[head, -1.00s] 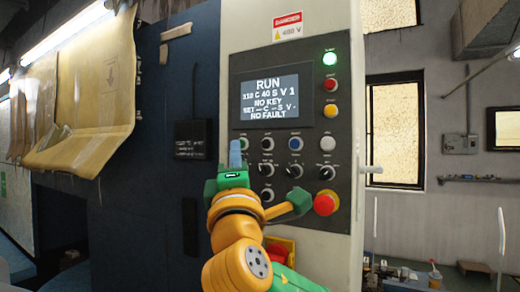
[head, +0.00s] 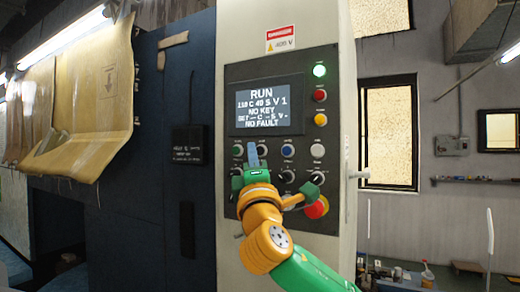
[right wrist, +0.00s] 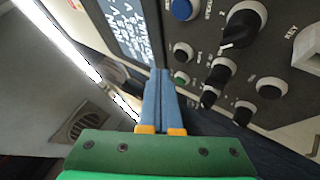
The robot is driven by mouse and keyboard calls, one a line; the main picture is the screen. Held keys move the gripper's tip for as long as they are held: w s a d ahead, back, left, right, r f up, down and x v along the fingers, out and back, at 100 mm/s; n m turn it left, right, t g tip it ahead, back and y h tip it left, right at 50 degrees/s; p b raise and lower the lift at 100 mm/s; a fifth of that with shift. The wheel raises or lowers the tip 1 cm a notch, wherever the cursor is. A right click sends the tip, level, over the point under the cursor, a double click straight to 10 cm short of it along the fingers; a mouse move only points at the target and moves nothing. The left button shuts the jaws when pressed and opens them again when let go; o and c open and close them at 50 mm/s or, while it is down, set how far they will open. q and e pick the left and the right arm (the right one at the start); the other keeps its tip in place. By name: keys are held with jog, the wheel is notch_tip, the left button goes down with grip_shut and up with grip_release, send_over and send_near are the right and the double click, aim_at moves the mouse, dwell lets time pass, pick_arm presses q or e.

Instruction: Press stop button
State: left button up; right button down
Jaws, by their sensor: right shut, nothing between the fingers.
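The control panel (head: 310,75) has a small red button (head: 320,95) on its right side, between a lit green lamp and a yellow button. A larger red mushroom button (head: 316,208) sits at the lower right, partly hidden by my right wrist. I cannot read which one is labelled stop. My right gripper (head: 252,148) is shut and empty, its blue fingers pointing up in front of the green button and a neighbouring button, below and left of the small red button. In the right wrist view the closed fingers (right wrist: 160,78) appear near the panel's screen and knobs. My left gripper is out of view.
The lit screen (head: 270,104) reads RUN, NO KEY and NO FAULT. A blue button (head: 287,151), a white button (head: 317,150) and several black knobs fill the lower panel. A handle (head: 360,174) sticks out at the cabinet's right edge.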

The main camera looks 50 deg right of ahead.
jog(key=shift+w+d+f, duration=0.1)
jog(key=shift+w+d, duration=0.25)
jog(key=shift+d, duration=0.35)
jog(key=shift+a, duration=0.1)
dwell(1.5)
jog(key=shift+w+d, duration=0.1)
jog(key=shift+d, duration=0.35)
jog(key=shift+w+d, duration=0.1)
jog(key=shift+d, duration=0.3)
dwell(0.4)
dwell(0.4)
jog(key=shift+s+a, duration=0.2)
jog(key=shift+a, duration=0.5)
